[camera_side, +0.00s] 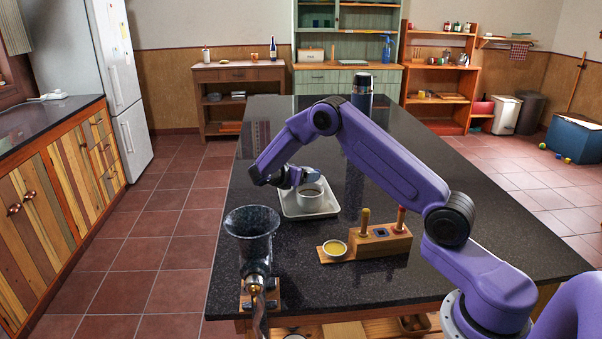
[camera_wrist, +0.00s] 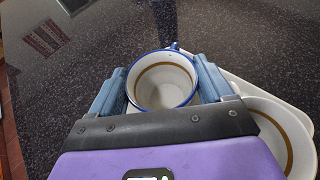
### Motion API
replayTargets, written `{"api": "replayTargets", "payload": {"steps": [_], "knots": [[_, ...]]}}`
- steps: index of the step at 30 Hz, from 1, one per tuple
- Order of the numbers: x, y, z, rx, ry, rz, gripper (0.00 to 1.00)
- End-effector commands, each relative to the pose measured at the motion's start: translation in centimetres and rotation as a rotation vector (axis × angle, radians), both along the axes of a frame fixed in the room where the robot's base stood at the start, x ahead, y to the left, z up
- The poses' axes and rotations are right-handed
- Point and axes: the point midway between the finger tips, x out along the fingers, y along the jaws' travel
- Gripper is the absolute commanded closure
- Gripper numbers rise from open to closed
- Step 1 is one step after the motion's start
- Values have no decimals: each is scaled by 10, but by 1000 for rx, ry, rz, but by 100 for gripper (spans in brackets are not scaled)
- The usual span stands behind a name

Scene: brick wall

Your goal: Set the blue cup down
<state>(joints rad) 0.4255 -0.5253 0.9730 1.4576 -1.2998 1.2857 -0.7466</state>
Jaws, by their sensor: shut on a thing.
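The blue cup (camera_wrist: 163,82) shows in the wrist view as a pale cup with a blue rim and a brown band inside; it looks empty. My gripper (camera_wrist: 161,72) is shut on it, one finger on each side. In the side view my gripper (camera_side: 298,177) is at the far left part of a white tray (camera_side: 322,213), and the held cup is mostly hidden there. A second pale vessel (camera_side: 311,197) stands on the tray close to my gripper. It also shows in the wrist view (camera_wrist: 283,128), right of the held cup. I cannot tell how high the held cup is.
A dark grinder-like device (camera_side: 252,245) stands at the front left. A flask (camera_side: 362,92) is at the back. The counter left of the tray is clear.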

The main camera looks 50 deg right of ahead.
Motion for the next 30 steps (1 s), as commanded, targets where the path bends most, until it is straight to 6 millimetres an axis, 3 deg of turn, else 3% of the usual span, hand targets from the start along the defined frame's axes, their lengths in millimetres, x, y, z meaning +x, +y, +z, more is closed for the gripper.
{"api": "replayTargets", "payload": {"steps": [2,3,4,14,30], "knots": [[0,0,-2,0,1,0,54],[0,0,-2,0,0,0,7],[0,0,-2,0,0,0,0],[0,2,3,0,1,1,0],[-7,90,39,1,-1,2,0]]}}
